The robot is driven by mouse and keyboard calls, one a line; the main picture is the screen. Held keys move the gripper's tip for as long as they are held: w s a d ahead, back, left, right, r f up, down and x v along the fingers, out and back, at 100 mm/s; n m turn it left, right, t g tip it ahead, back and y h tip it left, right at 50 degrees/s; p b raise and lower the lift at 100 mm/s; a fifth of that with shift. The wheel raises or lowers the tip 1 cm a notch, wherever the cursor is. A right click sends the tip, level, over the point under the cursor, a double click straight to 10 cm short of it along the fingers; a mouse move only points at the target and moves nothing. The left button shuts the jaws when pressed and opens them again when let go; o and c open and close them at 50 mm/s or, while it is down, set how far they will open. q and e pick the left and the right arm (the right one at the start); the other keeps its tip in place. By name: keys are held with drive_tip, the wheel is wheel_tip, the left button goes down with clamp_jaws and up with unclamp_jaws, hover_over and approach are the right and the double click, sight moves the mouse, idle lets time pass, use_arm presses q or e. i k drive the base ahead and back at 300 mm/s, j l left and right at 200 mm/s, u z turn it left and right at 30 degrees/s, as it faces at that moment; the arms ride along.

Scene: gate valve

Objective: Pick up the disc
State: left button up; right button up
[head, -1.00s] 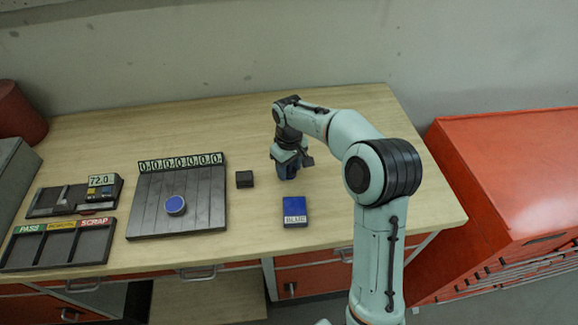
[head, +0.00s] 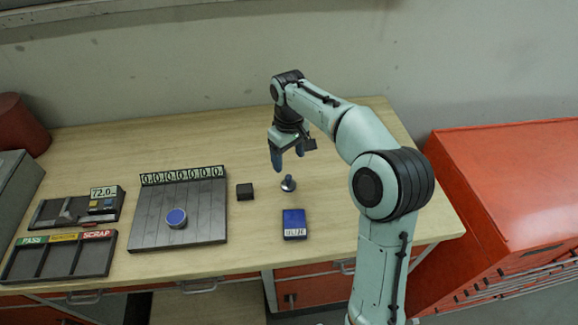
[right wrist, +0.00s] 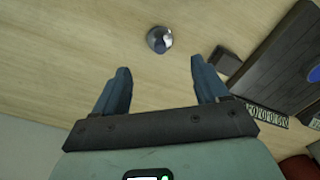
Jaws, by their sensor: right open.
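A round disc with a blue top (head: 176,217) lies on the dark slatted plate (head: 150,236) at the left. In the right wrist view the blue disc (right wrist: 314,74) is cut by the right edge. A small shiny metal piece with a round base (head: 288,184) stands on the bench; it also shows in the right wrist view (right wrist: 159,40). My right gripper (head: 288,160) is open and empty above the metal piece, to the right of the plate. In the right wrist view the open fingers (right wrist: 160,68) point toward the metal piece, which lies beyond their tips. My left gripper is out of view.
A small black block (head: 245,192) and a blue box (head: 294,224) are near the metal piece. A number strip (head: 183,176) lines the plate's back edge. A PASS/SCRAP tray (head: 92,262) and a 72.0 gauge (head: 75,208) are at left. The bench's back is clear.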

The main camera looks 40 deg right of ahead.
sight(176, 219)
drive_tip(key=k+j, duration=0.75)
drive_tip(key=j, duration=0.2)
